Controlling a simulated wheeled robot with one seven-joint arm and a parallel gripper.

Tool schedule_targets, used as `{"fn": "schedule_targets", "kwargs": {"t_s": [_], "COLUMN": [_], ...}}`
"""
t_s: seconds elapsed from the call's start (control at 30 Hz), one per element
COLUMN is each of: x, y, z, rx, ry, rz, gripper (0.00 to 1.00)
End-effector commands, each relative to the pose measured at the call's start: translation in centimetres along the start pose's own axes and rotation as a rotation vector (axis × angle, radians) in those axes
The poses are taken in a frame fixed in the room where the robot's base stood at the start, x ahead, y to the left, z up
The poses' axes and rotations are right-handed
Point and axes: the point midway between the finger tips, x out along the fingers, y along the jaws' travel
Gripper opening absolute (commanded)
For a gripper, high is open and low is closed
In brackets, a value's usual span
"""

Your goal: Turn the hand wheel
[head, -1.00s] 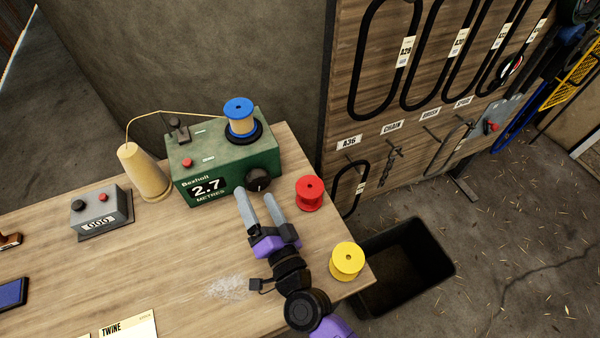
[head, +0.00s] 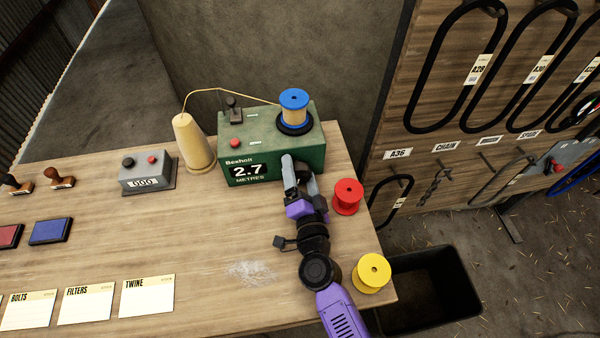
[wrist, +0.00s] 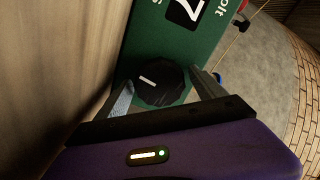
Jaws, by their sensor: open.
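The hand wheel is a black ribbed knob with a white mark, on the front of the green winding machine (head: 270,150). In the wrist view the hand wheel (wrist: 160,85) sits between my two grey fingers, one on each side. In the head view my gripper (head: 300,170) hides most or all of it. My gripper is open; whether its fingers touch the wheel I cannot tell. The machine's display (head: 248,171) reads 2.7 metres. A blue spool (head: 295,105) with twine stands on top of the machine.
A red spool (head: 347,196) stands close right of my gripper, and a yellow spool (head: 371,273) nearer the bench's right edge. A twine cone (head: 193,145) and grey counter (head: 147,173) stand left of the machine. A black bin (head: 430,290) is beyond the bench edge.

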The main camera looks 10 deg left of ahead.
Motion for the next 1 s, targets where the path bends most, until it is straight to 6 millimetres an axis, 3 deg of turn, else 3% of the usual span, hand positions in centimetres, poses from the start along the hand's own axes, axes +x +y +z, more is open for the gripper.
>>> {"fn": "schedule_targets", "kwargs": {"t_s": [0.17,0.5,0.67,1.0], "x": [0.00,-0.02,-0.02,-0.03], "y": [0.00,0.01,0.07,0.22], "z": [-0.01,-0.02,-0.07,-0.01], "rx": [0.000,0.000,0.037,0.367], "ry": [0.000,0.000,0.001,0.001], "rz": [0.000,0.000,0.001,0.001], "gripper": [0.80,0.17,0.17,0.17]}}
